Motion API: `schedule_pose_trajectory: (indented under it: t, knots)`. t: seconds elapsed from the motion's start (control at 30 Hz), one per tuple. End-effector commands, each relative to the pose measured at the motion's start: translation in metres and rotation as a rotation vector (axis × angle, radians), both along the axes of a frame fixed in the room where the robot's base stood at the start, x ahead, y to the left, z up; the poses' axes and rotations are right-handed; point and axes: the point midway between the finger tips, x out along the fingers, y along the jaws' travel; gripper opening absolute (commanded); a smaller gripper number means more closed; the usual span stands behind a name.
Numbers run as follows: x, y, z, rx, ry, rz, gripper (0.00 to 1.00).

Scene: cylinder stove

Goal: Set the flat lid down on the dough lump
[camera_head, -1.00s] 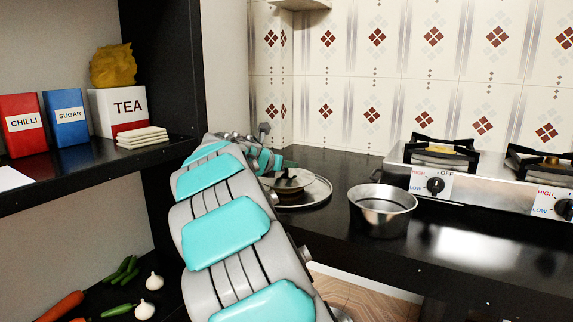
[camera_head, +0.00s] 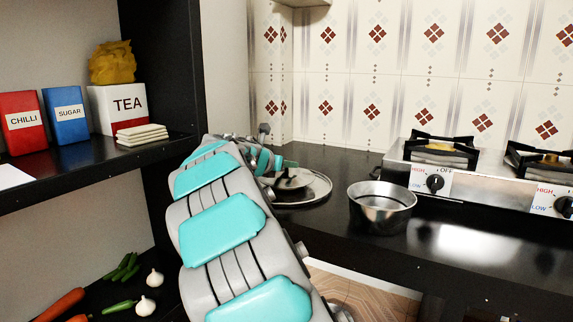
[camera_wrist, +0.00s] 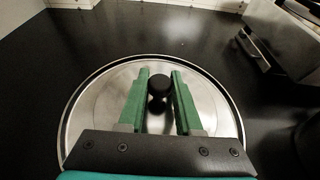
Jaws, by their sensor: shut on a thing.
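The flat lid (camera_head: 316,190) is a round metal disc with a black knob, at or just above the dark counter, left of the pot. It fills the middle of the wrist view (camera_wrist: 105,105). My gripper (camera_wrist: 160,80) has its green fingers shut on the lid's black knob (camera_wrist: 159,86). In the head view my gripper (camera_head: 283,166) is small and partly hidden by my arm. I cannot tell whether the lid touches the counter. I see no clear dough lump; anything under the lid is hidden.
An open metal pot (camera_head: 382,208) stands right of the lid, near the counter's front edge. The stove (camera_head: 470,185) is farther right. A dark shelf (camera_head: 90,168) on the left holds a tea box (camera_head: 118,108) and other boxes. Vegetables (camera_head: 118,285) lie below.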

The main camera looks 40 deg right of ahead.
Motion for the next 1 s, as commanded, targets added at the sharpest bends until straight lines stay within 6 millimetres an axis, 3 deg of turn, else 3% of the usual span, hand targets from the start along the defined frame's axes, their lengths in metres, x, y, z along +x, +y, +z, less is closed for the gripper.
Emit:
schedule_pose_trajectory:
  t: [0.03,0.07,0.37,0.67,1.0]
  knots:
    - [0.0,0.0,-0.001,0.001,0.0,0.0,0.0]
    - [0.0,0.0,-0.001,0.001,0.001,0.0,0.36]
    - [0.0,0.0,0.0,0.0,0.0,0.0,0.68]
    - [-0.001,0.003,0.001,0.0,0.0,0.001,0.68]
    - [-0.018,0.047,0.018,-0.002,-0.001,0.002,0.68]
